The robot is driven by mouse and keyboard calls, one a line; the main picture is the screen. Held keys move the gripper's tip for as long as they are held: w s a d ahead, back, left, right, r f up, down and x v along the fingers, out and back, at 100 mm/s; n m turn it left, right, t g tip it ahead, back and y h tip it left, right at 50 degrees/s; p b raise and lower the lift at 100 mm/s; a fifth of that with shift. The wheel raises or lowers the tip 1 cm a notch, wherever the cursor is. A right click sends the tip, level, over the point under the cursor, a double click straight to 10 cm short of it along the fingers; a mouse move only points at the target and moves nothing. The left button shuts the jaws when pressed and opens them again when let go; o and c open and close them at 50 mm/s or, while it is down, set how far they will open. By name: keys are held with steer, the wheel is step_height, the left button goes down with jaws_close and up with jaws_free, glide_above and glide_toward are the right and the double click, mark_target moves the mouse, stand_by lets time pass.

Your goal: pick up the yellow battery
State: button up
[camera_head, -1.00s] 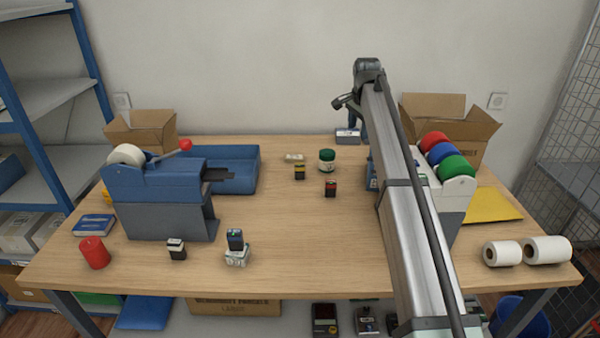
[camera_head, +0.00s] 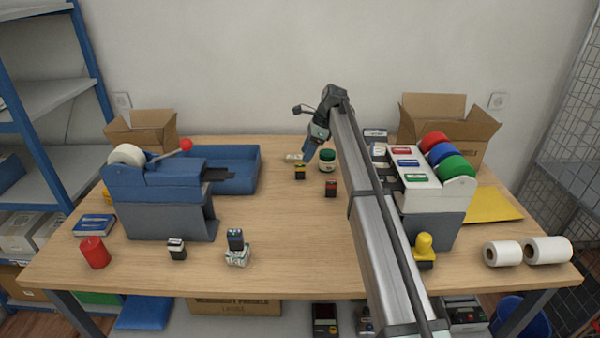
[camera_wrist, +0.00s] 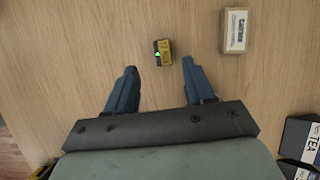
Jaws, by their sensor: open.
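The yellow battery (camera_head: 299,173), a small yellow and black block, stands on the table near the back middle. In the wrist view it (camera_wrist: 165,53) shows a green spot and lies just beyond the fingertips, roughly between their lines. My gripper (camera_head: 308,151) is above the table near the battery, with its blue fingers pointing down. In the wrist view the gripper (camera_wrist: 159,66) is open, with nothing between its fingers.
A small pale box (camera_wrist: 235,31) lies right of the battery in the wrist view. A blue tray (camera_head: 240,175) is to the left. The front middle table is clear.

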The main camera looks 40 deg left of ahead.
mark_target(301, 164)
steer(key=x, duration=0.9)
steer(key=shift+w+a, duration=0.1)
steer(key=shift+w, duration=0.1)
steer(key=shift+c, duration=0.2)
jaws_close()
